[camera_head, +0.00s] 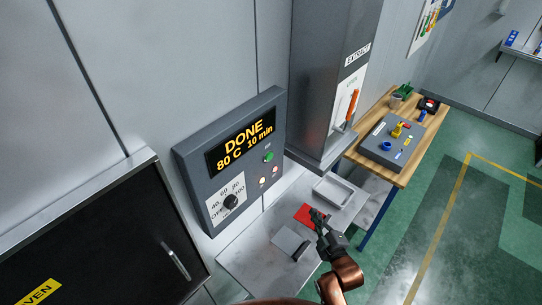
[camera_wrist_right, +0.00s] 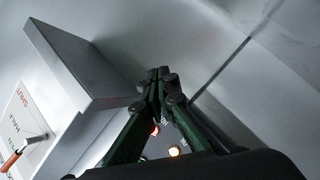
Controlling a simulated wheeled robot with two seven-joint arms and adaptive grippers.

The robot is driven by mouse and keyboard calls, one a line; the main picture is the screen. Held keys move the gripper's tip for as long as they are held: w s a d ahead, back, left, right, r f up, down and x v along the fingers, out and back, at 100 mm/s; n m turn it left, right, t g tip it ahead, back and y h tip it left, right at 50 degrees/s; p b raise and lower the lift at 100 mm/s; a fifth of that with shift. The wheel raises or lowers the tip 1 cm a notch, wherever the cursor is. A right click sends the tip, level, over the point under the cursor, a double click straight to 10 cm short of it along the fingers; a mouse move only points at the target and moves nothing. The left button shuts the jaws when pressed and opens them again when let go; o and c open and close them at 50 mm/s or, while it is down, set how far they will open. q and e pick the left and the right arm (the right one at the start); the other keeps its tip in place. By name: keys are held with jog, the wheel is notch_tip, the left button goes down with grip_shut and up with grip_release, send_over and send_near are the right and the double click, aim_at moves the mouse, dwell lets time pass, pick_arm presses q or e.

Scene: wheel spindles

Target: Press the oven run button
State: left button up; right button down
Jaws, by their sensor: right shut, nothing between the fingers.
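The oven control panel (camera_head: 262,118) is a grey box on the wall with a display reading DONE, 80 C, 10 min. A green button (camera_head: 268,157) sits below the display at the right; its small label is not readable. Two small lights (camera_head: 275,169) are under it, and a black knob (camera_head: 231,201) with a temperature dial is at lower left. My right gripper (camera_head: 318,215) is shut and empty, to the lower right of the panel and apart from the button. Its closed fingers (camera_wrist_right: 160,75) also show in the right wrist view. My left gripper is not in view.
The dark oven door (camera_head: 90,240) is at lower left. A grey extract duct (camera_head: 325,80) with an orange handle (camera_head: 351,105) stands right of the panel. Below are a pale bench (camera_head: 250,262), a red mat (camera_head: 308,213) and a white tray (camera_head: 333,192). A wooden table (camera_head: 398,178) is further right.

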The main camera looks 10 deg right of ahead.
aim_at(269, 156)
jog(key=a+r+n+t+y, duration=0.2)
jog(key=a+r+n+t, duration=0.1)
jog(key=r, duration=0.7)
jog(key=w+a+r+n+t+y, duration=0.1)
jog(key=a+r+n+t+y, duration=0.2)
jog(key=r+n+t, duration=0.3)
notch_tip(269, 156, up, 6)
jog(key=shift+a+f+n, duration=0.25)
jog(key=shift+a+n, duration=0.25)
jog(key=shift+n, duration=0.6)
jog(key=shift+w, duration=0.15)
jog(key=w+a+b, duration=0.1)
jog(key=w+a, duration=0.4)
jog(key=w, duration=0.2)
jog(key=shift+a, duration=0.25)
jog(key=shift+w+a+b, duration=0.1)
jog(key=shift+b, duration=0.3)
jog(key=shift+w+a, duration=0.15)
